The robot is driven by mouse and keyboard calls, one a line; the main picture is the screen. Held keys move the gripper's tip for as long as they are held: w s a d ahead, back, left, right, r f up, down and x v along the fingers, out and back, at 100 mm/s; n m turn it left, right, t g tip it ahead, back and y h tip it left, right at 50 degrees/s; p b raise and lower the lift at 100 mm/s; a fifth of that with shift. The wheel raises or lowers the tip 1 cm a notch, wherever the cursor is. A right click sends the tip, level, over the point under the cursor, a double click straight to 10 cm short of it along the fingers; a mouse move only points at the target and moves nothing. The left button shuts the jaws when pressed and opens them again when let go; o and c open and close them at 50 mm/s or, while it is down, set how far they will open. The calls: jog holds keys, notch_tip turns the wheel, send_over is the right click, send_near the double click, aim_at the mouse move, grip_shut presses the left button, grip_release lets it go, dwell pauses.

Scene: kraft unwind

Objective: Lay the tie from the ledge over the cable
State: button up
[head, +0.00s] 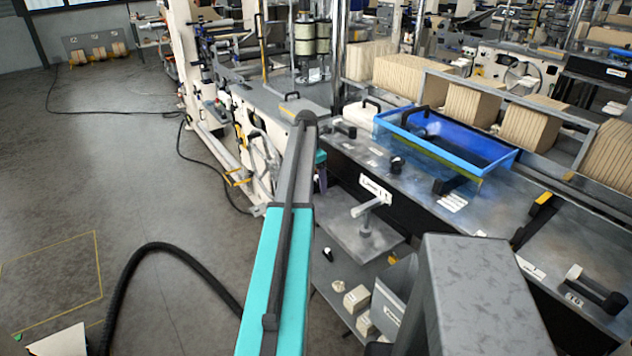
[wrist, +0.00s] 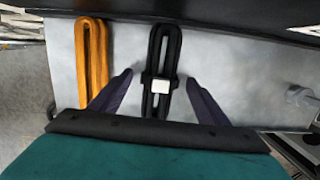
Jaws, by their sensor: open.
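In the wrist view a black looped tie (wrist: 154,102) with a small white clasp lies on a light grey ledge (wrist: 216,70). A similar orange loop (wrist: 92,48) lies to its left on the same ledge. My gripper (wrist: 158,78) is open and empty, its two purple fingers on either side of the black tie. I cannot tell whether they touch it. In the head view my gripper (head: 320,180) shows only in part behind my arm. A thin black cable (head: 182,150) runs along the grey floor to the machine's foot.
A blue tray (head: 480,142) stands on the machine's deck, beside cardboard stacks (head: 445,92). A dark edge (wrist: 200,14) borders the ledge's far side. The floor at left is mostly open.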

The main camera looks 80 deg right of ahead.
notch_tip(320, 180, up, 14)
jog(key=w+a+b, duration=0.1)
jog(key=b, duration=0.2)
jog(key=shift+w+a+f, duration=0.2)
jog(key=shift+w, duration=0.05)
dwell(0.3)
dwell(0.4)
